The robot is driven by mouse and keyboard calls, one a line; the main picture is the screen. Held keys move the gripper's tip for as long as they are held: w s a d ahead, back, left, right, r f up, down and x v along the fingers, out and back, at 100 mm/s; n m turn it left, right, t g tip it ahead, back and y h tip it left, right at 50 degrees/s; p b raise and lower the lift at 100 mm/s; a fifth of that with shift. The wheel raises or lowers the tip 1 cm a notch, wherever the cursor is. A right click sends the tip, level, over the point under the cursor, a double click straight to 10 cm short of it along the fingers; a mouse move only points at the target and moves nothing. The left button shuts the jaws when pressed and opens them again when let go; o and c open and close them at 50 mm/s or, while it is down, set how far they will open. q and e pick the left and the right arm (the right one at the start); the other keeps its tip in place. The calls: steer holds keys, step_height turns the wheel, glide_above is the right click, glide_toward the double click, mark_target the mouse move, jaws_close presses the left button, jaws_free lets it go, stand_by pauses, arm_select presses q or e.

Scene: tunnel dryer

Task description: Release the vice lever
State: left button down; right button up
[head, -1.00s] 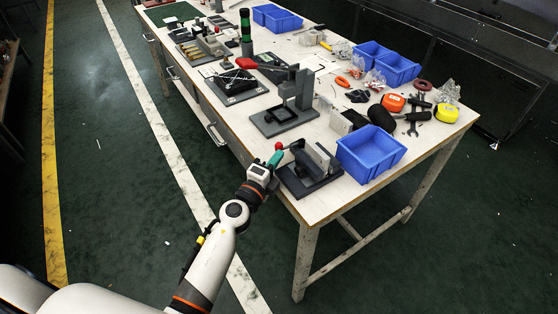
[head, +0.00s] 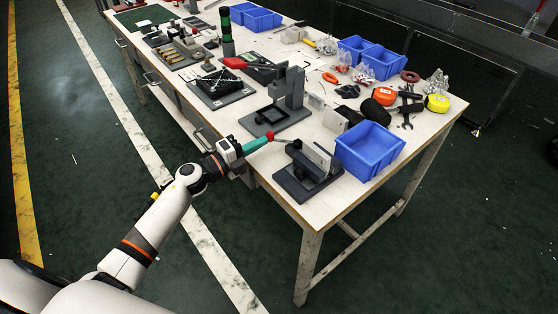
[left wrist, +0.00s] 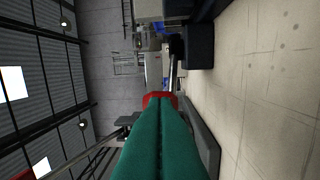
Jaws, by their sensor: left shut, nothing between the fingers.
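The vice (head: 308,176) is a dark block with a light grey jaw plate on the table's near edge. Its thin lever (head: 281,140) points left and ends in a red knob (head: 270,134). My left gripper (head: 262,141) has green fingers, shut with nothing between them, their tips at the red knob. In the left wrist view the closed fingers (left wrist: 160,110) partly cover the red knob (left wrist: 158,97), with the lever (left wrist: 172,72) running beyond it to the dark vice body (left wrist: 198,45). Whether the tips touch the knob is unclear. My right gripper is not in view.
A blue bin (head: 369,151) stands just right of the vice. A grey stand fixture (head: 276,118) stands behind it. Tools, tapes and more blue bins (head: 381,62) fill the table's far right side. The floor left of the table is open.

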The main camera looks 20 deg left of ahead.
arm_select(q)
steer(key=shift+w+a, duration=0.25)
steer(key=shift+w, duration=0.5)
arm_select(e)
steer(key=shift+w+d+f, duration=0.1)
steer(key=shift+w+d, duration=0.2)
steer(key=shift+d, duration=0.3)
arm_select(q)
steer(key=shift+a, duration=0.1)
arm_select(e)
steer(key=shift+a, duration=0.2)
arm_select(q)
steer(key=shift+s+a, duration=0.15)
steer(key=shift+s, duration=0.05)
steer(key=v, duration=1.1)
steer(key=shift+s, duration=0.15)
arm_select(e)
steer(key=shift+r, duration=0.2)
arm_select(q)
steer(key=shift+a, duration=0.1)
